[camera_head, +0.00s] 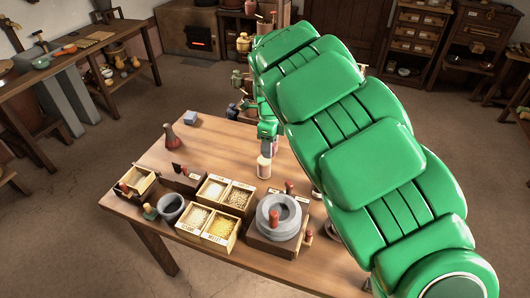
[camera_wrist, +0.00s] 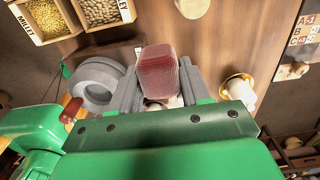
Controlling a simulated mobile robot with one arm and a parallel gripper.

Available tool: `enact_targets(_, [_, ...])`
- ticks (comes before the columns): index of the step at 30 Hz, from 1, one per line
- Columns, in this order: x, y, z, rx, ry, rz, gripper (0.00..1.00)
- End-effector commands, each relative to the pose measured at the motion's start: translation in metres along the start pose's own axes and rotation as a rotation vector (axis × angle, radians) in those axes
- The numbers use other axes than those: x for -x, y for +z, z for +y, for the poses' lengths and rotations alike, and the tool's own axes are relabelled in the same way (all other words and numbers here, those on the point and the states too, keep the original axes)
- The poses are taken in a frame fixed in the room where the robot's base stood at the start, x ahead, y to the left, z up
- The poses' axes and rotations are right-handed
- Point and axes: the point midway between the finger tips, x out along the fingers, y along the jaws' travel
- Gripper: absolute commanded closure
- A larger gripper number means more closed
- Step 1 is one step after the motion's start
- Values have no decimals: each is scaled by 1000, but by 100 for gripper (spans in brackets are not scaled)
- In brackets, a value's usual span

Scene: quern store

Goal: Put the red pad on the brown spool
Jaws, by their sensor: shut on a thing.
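My gripper (camera_wrist: 160,92) has its grey fingers shut on the red pad (camera_wrist: 158,72) in the wrist view. The pad is a dull red block with rounded edges, standing out past the fingers above the table. A small upright round thing with a tan top and pale middle (camera_head: 264,168) stands on the table in the head view; it may be the brown spool. What seems to be its tan top (camera_wrist: 192,8) shows at the top edge of the wrist view, apart from the pad.
A grey quern (camera_head: 278,217) with a red handle stands at the table's front, beside open grain boxes (camera_head: 217,210). A pale bowl-like thing (camera_wrist: 237,88) is right of my gripper.

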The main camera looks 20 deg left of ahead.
Motion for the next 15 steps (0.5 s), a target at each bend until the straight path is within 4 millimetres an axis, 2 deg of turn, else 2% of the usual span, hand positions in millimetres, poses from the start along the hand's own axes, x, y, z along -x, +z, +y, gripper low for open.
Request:
enact_targets(9, [-15,16,-27,-1,3,0,83])
enact_targets(15, [-35,24,-39,0,4,0,83])
